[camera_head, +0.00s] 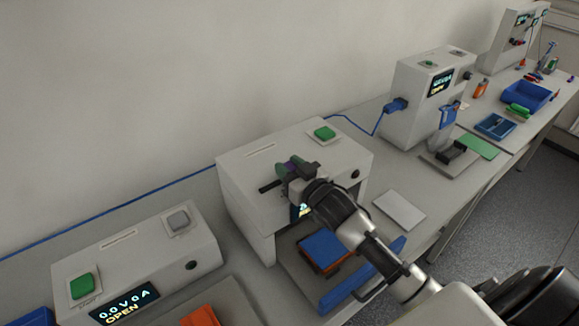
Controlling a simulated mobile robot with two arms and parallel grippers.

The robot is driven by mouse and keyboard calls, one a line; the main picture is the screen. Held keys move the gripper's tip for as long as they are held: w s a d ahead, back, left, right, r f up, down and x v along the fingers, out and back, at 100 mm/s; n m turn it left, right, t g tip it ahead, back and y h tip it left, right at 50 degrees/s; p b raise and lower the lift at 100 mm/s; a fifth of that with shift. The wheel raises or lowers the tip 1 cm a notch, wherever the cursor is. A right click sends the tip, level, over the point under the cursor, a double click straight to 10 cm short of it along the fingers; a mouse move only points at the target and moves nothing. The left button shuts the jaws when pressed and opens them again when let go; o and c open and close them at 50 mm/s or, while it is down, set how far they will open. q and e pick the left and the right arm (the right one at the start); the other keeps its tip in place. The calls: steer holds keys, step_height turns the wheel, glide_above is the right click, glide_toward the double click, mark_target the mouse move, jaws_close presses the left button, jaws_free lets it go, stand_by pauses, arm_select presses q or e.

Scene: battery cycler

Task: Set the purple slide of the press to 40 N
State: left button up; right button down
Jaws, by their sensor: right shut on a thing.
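The press (245,165) is a white box in the middle of the camera_head view, with a green button (324,132) on top. Its purple slide (284,168) sits at a dark slot (267,187) on the top front edge. My right gripper (294,168) is shut on the purple slide and hides most of it. The press's small display (296,212) is mostly behind my gripper, so the force value cannot be read. My left gripper is not in view.
Below the press front lie a blue and orange block (325,246) and a blue bar (362,276). A white unit (130,255) reading "00V0A OPEN" stands at the left. Another white machine (415,95) and blue trays (526,95) stand farther right. A white plate (399,210) lies between.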

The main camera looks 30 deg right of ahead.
mark_target(274, 185)
steer(key=shift+s+a, duration=0.15)
steer(key=shift+a, duration=0.95)
steer(key=shift+s+a, duration=0.15)
steer(key=shift+a, duration=0.95)
steer(key=shift+d+f, duration=0.1)
steer(key=shift+d, duration=0.05)
steer(key=c, duration=1)
jaws_free()
steer(key=shift+o, duration=1.4)
steer(key=shift+a, duration=0.3)
steer(key=shift+d, duration=0.1)
